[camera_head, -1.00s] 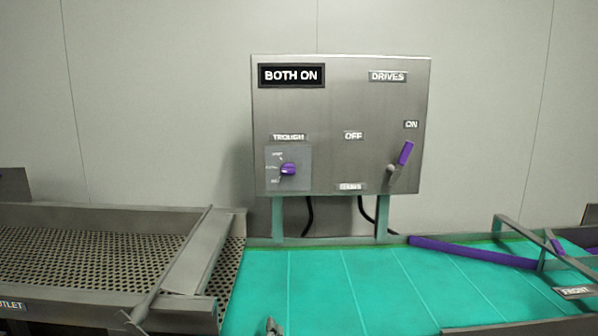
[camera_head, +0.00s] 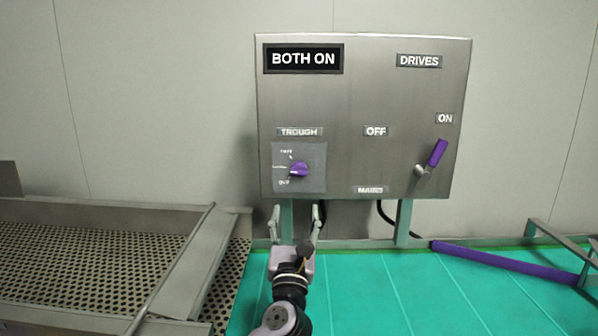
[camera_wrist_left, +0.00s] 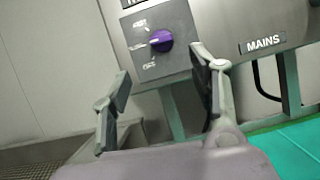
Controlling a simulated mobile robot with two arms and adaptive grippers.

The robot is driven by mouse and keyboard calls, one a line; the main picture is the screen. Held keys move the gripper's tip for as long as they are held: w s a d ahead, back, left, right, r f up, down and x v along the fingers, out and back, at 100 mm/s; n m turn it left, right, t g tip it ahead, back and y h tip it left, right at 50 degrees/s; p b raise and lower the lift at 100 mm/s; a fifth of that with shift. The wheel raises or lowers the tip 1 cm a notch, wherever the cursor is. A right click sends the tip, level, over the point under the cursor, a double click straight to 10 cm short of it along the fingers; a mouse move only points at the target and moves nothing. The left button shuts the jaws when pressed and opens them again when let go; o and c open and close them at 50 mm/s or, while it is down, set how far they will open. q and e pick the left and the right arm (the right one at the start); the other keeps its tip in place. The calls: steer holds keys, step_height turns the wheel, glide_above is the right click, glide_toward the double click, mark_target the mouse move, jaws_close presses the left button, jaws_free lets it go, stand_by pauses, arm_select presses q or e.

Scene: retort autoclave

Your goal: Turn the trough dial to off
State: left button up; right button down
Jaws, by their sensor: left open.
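The trough dial (camera_head: 299,170) is a purple knob on a grey square plate (camera_head: 313,184), under the TROUGH label (camera_head: 299,132) at the lower left of the steel panel (camera_head: 345,100). Its small position marks are too blurred to read surely. The dial also shows in the left wrist view (camera_wrist_left: 161,40), ahead of the fingers. My left gripper (camera_head: 296,212) is open and empty, below the dial and apart from it; its fingers point up toward the panel. In the left wrist view the fingers (camera_wrist_left: 163,72) stand wide apart. My right gripper is not in view.
A display (camera_head: 303,59) reads BOTH ON. A purple-handled lever (camera_head: 437,153) stands tilted toward ON at the panel's right. A perforated metal trough (camera_head: 90,250) lies left; a green belt (camera_head: 400,290) runs below the panel with a purple bar (camera_head: 500,261).

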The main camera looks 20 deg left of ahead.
mark_target(299, 175)
arm_select(q)
steer(key=p+x, duration=0.1)
steer(key=x, duration=0.5)
steer(key=p+x, duration=0.1)
steer(key=x, duration=0.5)
steer(key=shift+w+a+f+p, duration=0.1)
steer(key=shift+w+f+p, duration=0.1)
steer(key=shift+p, duration=0.1)
steer(key=shift+w+r, duration=0.25)
steer(key=shift+w, duration=0.1)
steer(key=shift+w+a, duration=0.15)
steer(key=shift+w, duration=0.3)
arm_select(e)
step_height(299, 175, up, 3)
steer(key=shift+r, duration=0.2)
arm_select(q)
steer(key=shift+r, duration=0.1)
steer(key=shift+c, duration=0.4)
steer(key=c, duration=1.1)
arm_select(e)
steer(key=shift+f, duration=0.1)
